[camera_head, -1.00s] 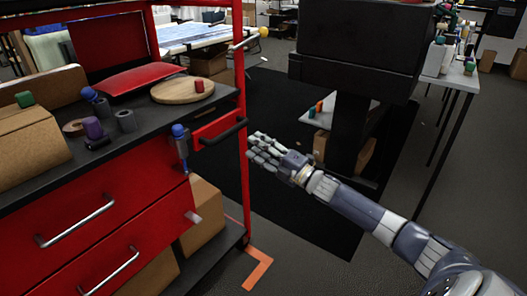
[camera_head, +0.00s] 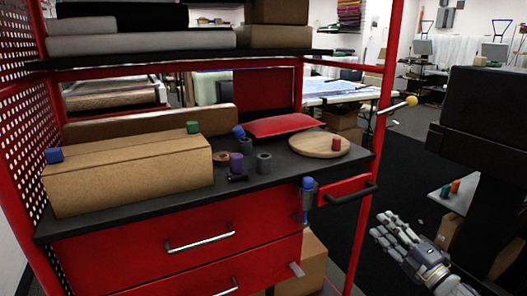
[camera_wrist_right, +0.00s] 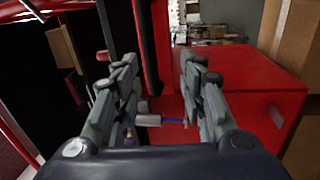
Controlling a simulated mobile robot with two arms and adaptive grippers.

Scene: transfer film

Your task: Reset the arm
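My right arm comes in from the lower right in the head view. Its gripper (camera_head: 388,230) is in the air to the right of the red workbench, near the red post and below the small open drawer. In the right wrist view the two fingers of this gripper (camera_wrist_right: 160,90) stand well apart with nothing between them; a red surface and a grey drawer handle show beyond. The gripper is open and empty. My left arm and gripper are not in view.
The red workbench (camera_head: 225,250) has a dark top with a cardboard box (camera_head: 130,180), a round wooden board (camera_head: 310,149) and a purple cylinder (camera_head: 237,163). A small red drawer (camera_head: 340,188) sticks out on its right. A black block (camera_head: 485,125) stands at the right edge.

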